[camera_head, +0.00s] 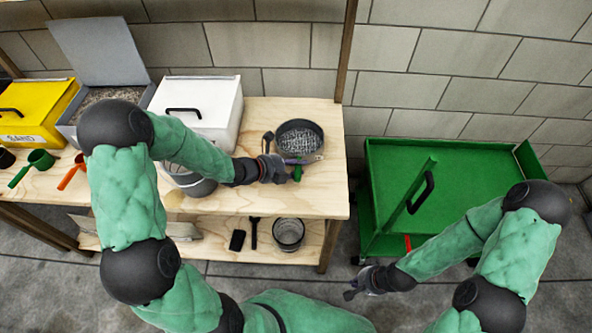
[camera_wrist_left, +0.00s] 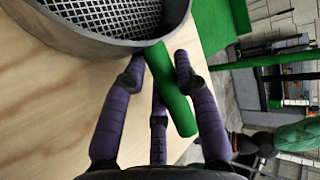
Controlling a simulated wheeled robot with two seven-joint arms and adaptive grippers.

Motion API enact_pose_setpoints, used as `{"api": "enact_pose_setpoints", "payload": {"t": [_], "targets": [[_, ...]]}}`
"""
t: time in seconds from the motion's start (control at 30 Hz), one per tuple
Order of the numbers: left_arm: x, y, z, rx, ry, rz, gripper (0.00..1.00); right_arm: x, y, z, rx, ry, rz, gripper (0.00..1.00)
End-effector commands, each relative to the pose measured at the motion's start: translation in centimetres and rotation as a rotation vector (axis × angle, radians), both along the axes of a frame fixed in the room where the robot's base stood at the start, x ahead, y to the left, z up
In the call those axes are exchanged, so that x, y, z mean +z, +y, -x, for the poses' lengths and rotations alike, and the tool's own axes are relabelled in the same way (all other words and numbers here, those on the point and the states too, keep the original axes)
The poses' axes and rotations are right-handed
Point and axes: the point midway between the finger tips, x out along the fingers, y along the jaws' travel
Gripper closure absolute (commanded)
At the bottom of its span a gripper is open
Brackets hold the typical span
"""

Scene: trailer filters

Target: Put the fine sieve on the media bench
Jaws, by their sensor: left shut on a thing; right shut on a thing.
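The fine sieve (camera_head: 300,134) is a round grey pan with a wire mesh and a green handle. It is at the right end of the wooden bench (camera_head: 262,208), on the top or just above it; I cannot tell which. My left gripper (camera_head: 290,168) is shut on the green handle. The left wrist view shows the sieve's wall (camera_wrist_left: 110,42) and the green handle (camera_wrist_left: 172,90) between the purple fingers (camera_wrist_left: 160,85). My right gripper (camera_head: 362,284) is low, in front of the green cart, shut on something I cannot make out.
A white lidded bin (camera_head: 208,97), an open grey bin (camera_head: 105,85) and a yellow sand bin (camera_head: 35,118) stand along the bench. Green (camera_head: 38,160) and orange (camera_head: 72,172) scoops lie at left. The green cart (camera_head: 480,170) stands right of the bench. A metal container (camera_head: 288,234) is on the lower shelf.

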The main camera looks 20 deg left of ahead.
Motion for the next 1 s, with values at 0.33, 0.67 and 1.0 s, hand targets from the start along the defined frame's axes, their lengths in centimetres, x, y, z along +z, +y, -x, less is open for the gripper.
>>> {"api": "enact_pose_setpoints", "payload": {"t": [0.33, 0.67, 1.0], "targets": [[-0.93, 0.04, -0.04, 0.0, -0.002, 0.0, 1.0, -0.65, 0.0, 0.0, 0.0, 0.0, 0.0, 1.0], [-1.2, 0.03, -0.01, 0.001, -0.001, 0.001, 0.47, -0.91, 0.0, 0.0, 0.0, 0.0, 0.0, 1.0], [-0.79, 0.03, 0.0, 0.001, -0.001, 0.001, 0.47, -0.46, 0.0, 0.01, 0.0, 0.0, 0.0, 1.0]]}}
